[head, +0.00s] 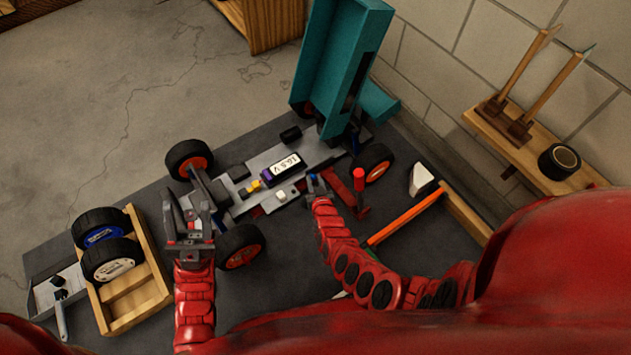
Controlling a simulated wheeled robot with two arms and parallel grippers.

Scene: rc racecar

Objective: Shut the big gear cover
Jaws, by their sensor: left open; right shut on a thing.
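The race car chassis (315,153) lies on a dark mat, with a battery (281,168) along its middle. A large teal cover (336,60) stands raised, tilted open, at the chassis's far right end. I cannot tell whether this is the big gear cover; no other cover is clear. My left gripper (190,215) is open at the chassis's left end, between two wheels, far from the teal cover. My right gripper (314,184) is shut at the chassis's near edge, below the teal cover and apart from it. What it grips is small and unclear.
A wooden crate (150,290) with spare wheels (110,260) stands at left. A wooden shelf (545,140) runs along the wall.

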